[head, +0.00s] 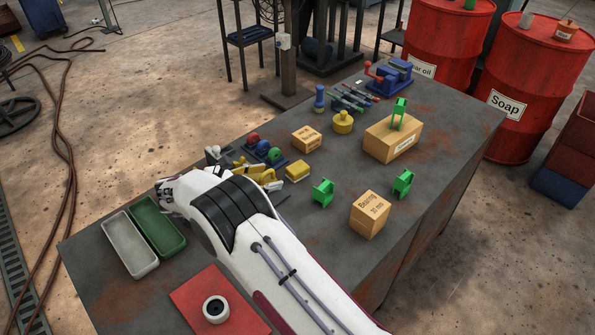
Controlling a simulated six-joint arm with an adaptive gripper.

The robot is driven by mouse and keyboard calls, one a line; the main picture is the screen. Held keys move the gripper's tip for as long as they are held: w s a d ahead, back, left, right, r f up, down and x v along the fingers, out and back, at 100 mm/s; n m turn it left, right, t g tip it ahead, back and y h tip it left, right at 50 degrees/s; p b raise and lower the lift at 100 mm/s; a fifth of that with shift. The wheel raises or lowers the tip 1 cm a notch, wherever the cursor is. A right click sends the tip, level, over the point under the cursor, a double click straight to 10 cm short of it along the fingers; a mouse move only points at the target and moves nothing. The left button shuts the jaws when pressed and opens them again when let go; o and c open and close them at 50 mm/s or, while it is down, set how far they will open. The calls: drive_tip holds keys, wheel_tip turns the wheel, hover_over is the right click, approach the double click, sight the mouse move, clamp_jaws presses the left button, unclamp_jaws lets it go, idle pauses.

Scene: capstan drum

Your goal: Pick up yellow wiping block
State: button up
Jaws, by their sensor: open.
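A small yellow block (298,170) with a pale edge lies on the dark workbench (330,250), near the middle, and looks like the wiping block. It rests just right of some yellow tools (258,173). My white arm reaches across the bench from the lower right. My gripper (168,192) is at its far left end, above the back ends of the two trays. It is open, well left of the yellow block and apart from it. The fingers are small here and partly hidden by the wrist, and no object shows between them.
A grey tray (118,249) and a green tray (171,241) lie below my gripper. A red mat (190,300) holds a white ring. Green clips (323,193), cardboard boxes (370,207), a yellow knob (343,122) and coloured balls (274,155) surround the block's area.

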sight(289, 172)
drive_tip(key=shift+x, duration=1.3)
drive_tip(key=shift+d+r+x, duration=0.1)
drive_tip(key=shift+d+x, duration=0.05)
drive_tip(key=shift+x, duration=1.15)
drive_tip(key=shift+d+r+x, duration=0.15)
drive_tip(key=shift+x, duration=1.15)
drive_tip(key=shift+s, duration=0.2)
drive_tip(key=c, duration=1.2)
